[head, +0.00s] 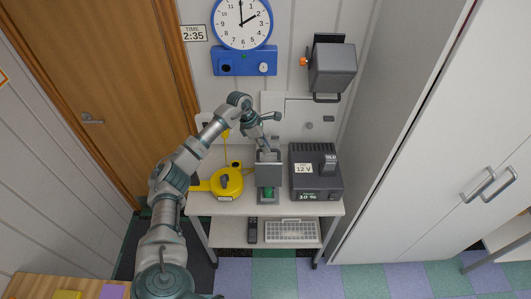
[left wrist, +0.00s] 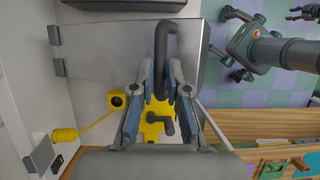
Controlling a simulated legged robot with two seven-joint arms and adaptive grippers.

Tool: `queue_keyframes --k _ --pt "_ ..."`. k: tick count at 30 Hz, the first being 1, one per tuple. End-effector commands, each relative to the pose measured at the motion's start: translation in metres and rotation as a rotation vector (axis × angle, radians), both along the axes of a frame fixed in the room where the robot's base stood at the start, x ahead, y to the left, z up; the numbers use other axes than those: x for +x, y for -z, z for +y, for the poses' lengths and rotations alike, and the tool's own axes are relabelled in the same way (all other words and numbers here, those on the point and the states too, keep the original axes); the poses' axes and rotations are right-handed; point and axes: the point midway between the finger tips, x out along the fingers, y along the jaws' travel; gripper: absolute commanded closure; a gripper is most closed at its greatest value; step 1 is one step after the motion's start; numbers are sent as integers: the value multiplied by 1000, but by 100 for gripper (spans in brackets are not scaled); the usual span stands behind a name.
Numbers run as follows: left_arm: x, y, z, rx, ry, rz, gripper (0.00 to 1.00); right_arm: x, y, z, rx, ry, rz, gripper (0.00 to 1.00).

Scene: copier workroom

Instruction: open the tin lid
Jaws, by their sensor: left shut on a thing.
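The tin (head: 261,197) is a small grey box on the white table, with something green inside its front. Its flat grey lid (head: 268,175) appears tilted up above the green, though the angle is hard to read. In the left wrist view the lid is a large grey panel (left wrist: 105,50) with hinge-like tabs at its left edge and a dark curved handle (left wrist: 166,40). My left gripper (head: 265,150) is at the lid, its fingers (left wrist: 160,85) shut on the handle. The fingertips are partly hidden in the head view. My right gripper is not in view.
A yellow round device (head: 228,183) stands close left of the tin. A dark 12 V box (head: 315,172) stands close right. A grey box (head: 332,68) hangs on the wall above. A keyboard (head: 292,231) lies on the lower shelf. A tall white cabinet (head: 430,150) bounds the right.

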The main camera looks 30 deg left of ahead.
Motion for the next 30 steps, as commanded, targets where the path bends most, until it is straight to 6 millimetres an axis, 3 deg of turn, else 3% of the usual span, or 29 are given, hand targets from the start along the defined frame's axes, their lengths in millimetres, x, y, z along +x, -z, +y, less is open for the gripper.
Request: queue_keyframes --k 9,10,12,23,30 --pt "0 5 8 12 -11 4 100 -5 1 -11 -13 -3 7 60" --pt "0 5 9 12 -11 4 78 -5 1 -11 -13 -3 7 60" --pt "0 5 9 11 -12 4 61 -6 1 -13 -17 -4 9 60" --pt "-1 -3 4 10 -8 -2 61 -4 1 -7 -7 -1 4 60" --pt "-6 -43 19 10 -10 -3 61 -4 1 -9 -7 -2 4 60"
